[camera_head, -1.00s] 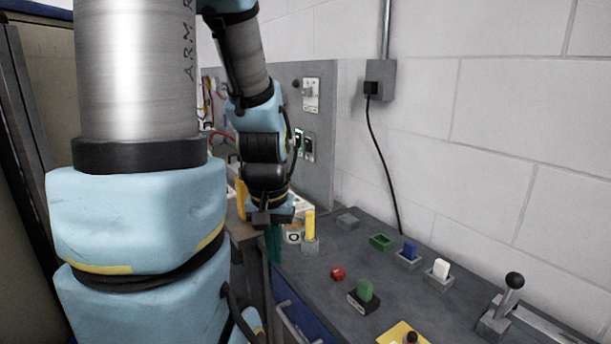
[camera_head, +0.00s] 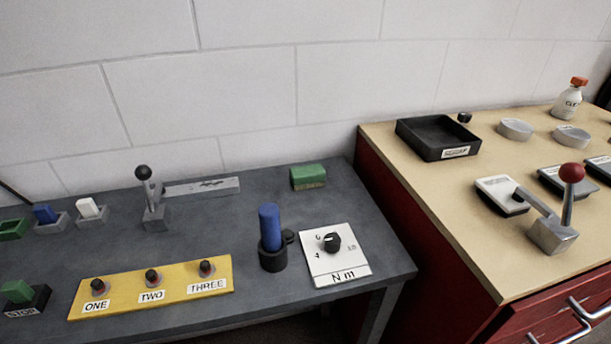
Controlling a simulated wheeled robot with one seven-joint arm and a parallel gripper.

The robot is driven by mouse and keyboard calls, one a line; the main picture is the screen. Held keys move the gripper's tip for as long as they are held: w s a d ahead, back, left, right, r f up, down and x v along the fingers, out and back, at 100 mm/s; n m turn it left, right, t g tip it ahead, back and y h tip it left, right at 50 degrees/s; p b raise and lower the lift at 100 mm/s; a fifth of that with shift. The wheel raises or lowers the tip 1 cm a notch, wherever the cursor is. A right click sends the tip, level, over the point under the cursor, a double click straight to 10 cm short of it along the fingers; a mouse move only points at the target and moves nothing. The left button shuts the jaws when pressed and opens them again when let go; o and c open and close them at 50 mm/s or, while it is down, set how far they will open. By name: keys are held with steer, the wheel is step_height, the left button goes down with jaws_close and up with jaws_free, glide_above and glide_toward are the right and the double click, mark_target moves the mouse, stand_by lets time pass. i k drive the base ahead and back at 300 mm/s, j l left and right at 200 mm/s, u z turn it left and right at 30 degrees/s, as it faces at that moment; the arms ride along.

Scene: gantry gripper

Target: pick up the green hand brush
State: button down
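A green block-shaped object (camera_head: 308,176) with a duller olive lower front lies at the back right of the grey table. It may be the green hand brush, but it is too small to be sure. It stands apart from the things around it, and nothing covers it. My gripper is not in view, so its distance from this object and what it holds cannot be seen.
The grey table (camera_head: 364,215) carries a blue handle in a black holder (camera_head: 270,240), a white dial plate (camera_head: 320,268), a yellow button panel (camera_head: 130,298) and a lever (camera_head: 154,208). A wooden-topped red cabinet (camera_head: 400,168) with a black tray (camera_head: 437,150) adjoins at right.

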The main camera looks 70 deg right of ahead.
mark_target(311, 176)
steer(key=z, duration=1.7)
